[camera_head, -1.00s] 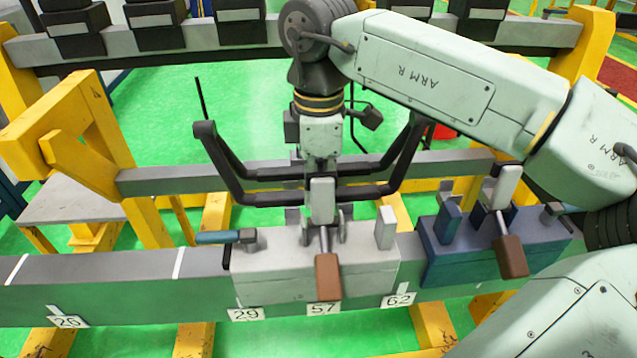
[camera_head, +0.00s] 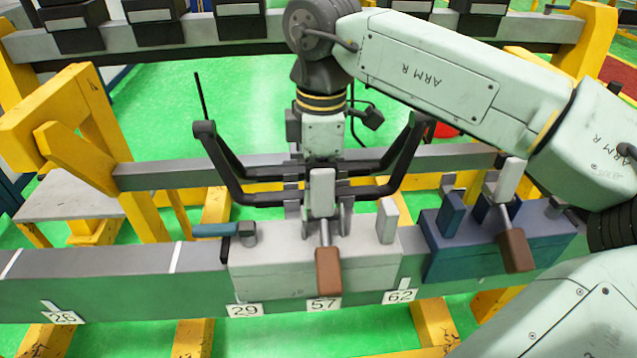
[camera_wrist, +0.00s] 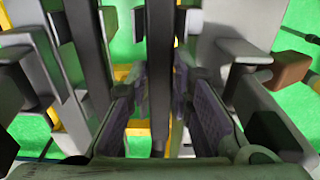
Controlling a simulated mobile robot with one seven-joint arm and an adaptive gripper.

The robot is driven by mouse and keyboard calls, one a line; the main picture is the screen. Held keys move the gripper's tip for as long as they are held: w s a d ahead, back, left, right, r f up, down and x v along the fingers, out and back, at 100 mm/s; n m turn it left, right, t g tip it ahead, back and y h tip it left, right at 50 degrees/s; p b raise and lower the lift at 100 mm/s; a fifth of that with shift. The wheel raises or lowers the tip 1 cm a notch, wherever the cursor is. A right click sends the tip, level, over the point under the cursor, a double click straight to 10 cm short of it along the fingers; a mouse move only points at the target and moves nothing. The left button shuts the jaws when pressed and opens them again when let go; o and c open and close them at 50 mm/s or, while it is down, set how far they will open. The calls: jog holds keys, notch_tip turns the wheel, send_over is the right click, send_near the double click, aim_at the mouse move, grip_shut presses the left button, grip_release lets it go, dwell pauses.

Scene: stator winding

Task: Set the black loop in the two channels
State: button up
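The black loop (camera_head: 236,180) hangs level behind the upright tabs of the pale grey fixture block (camera_head: 285,275). Its two long bars run left to right and its ends rise at both sides. My gripper (camera_head: 318,170) points down over the loop's middle, its tips largely hidden there. In the wrist view, my gripper (camera_wrist: 158,85) has its fingers closed against both sides of one bar of the loop (camera_wrist: 157,40); the other bar (camera_wrist: 90,50) passes to the left. The two channels cannot be clearly made out; the loop and tabs cover that area.
A clamp with a brown handle (camera_head: 328,272) stands in the grey block's middle. A blue block (camera_head: 450,250) with a similar brown-handled clamp (camera_head: 514,250) stands to the right. A teal handle (camera_head: 215,230) lies at left. Yellow frames (camera_head: 75,130) flank the rails.

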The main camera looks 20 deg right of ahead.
jog(key=o, duration=0.5)
jog(key=shift+d+r+h, duration=0.1)
jog(key=shift+r+h, duration=0.2)
jog(key=shift+r, duration=0.1)
jog(key=shift+o, duration=0.3)
jog(key=o, duration=0.3)
